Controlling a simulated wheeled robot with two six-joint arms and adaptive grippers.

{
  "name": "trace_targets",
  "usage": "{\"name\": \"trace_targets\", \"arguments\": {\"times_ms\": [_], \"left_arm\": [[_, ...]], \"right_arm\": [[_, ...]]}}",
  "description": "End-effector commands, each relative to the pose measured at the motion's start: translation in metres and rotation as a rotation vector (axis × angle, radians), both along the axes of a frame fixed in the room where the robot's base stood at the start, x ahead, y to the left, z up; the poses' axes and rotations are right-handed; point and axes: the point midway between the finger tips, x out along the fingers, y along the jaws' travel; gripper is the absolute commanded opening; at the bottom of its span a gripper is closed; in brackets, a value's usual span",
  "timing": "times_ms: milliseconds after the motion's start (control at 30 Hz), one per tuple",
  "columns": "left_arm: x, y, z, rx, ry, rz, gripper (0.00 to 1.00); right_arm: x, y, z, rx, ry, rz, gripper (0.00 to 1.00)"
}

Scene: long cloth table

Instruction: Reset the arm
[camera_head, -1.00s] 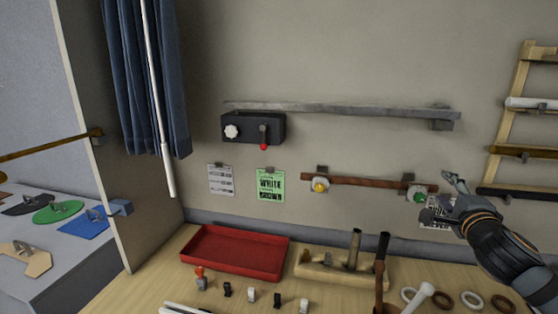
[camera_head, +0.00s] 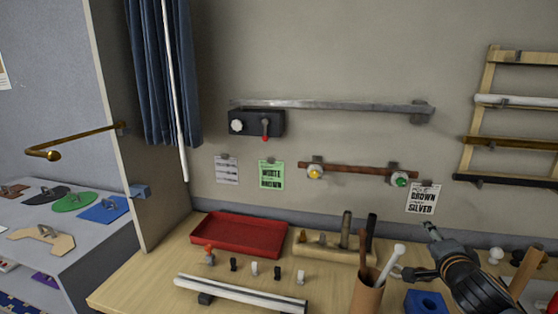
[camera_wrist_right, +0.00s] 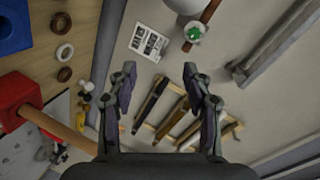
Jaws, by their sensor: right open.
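My right gripper (camera_head: 418,250) is at the right of the head view, above the table's right part and in front of the wall. In the right wrist view its two fingers (camera_wrist_right: 165,95) are spread apart with nothing between them. Beyond them, the wall rack with several rods (camera_wrist_right: 180,112) shows. My left gripper is not in the head view.
The wooden table (camera_head: 140,280) holds a red tray (camera_head: 238,253), a tool block (camera_head: 325,250), a cup of tools (camera_head: 367,296), a blue block (camera_head: 426,303) and a long pale bar (camera_head: 240,294). A shelf bar (camera_head: 330,105) and a rack (camera_head: 478,110) are on the wall.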

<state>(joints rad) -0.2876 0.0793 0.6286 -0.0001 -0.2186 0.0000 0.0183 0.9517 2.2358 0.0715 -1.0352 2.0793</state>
Motion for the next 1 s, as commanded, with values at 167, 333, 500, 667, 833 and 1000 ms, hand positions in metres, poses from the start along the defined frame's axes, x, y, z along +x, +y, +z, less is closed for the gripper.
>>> {"name": "trace_targets", "arguments": {"times_ms": [167, 333, 500, 667, 833, 1000], "left_arm": [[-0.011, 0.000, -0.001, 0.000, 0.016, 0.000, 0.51], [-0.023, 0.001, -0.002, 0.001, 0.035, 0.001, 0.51], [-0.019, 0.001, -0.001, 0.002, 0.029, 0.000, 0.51], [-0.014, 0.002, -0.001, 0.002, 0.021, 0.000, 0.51], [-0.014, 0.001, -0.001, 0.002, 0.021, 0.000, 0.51], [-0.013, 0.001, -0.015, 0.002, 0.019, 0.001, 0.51]], "right_arm": [[-0.031, 0.021, -0.074, -0.184, 0.232, 0.071, 0.50], [-0.092, 0.055, -0.163, -0.440, 0.563, 0.264, 0.50], [-0.162, 0.087, -0.225, -0.656, 0.833, 0.546, 0.50], [-0.215, 0.112, -0.256, -0.776, 0.977, 0.798, 0.50], [-0.266, 0.134, -0.276, -0.861, 1.065, 1.060, 0.50], [-0.252, 0.126, -0.356, -0.855, 1.092, 1.069, 0.50]]}}
